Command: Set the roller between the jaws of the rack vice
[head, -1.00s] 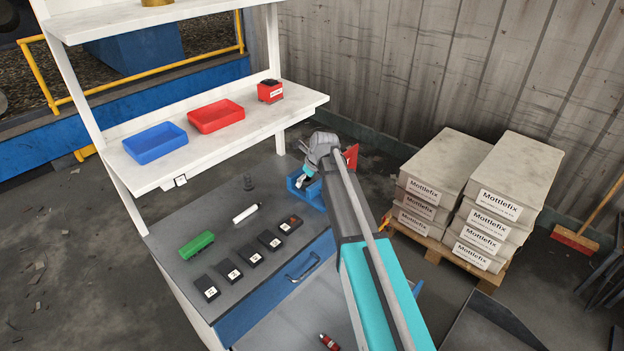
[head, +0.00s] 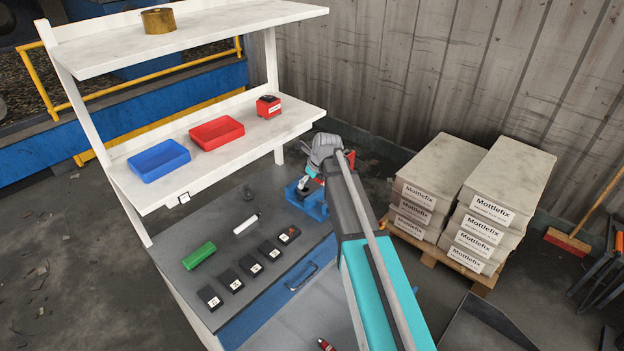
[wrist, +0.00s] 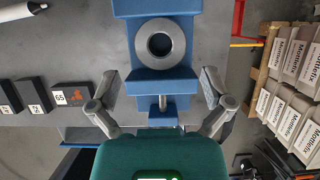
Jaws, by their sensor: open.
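The blue rack vice (head: 318,211) stands at the bench's right end, partly hidden by my arm in the head view. In the wrist view, the vice (wrist: 162,79) shows from above. A grey ring-shaped piece with a dark centre, apparently the roller (wrist: 176,43), lies between its two blue jaws. It looks close to or touching both jaw edges; I cannot tell whether it is clamped. A screw rod shows below the near jaw. My gripper (wrist: 159,86) is open and empty. Its fingers are spread on either side of the vice's near end, apart from the roller.
Several black labelled blocks (head: 231,281), a green box (head: 199,255) and a white cylinder (head: 246,223) lie left of the vice. The shelf above holds a blue tray (head: 158,160) and a red tray (head: 217,133). Stacked bags (head: 500,195) stand right of my arm.

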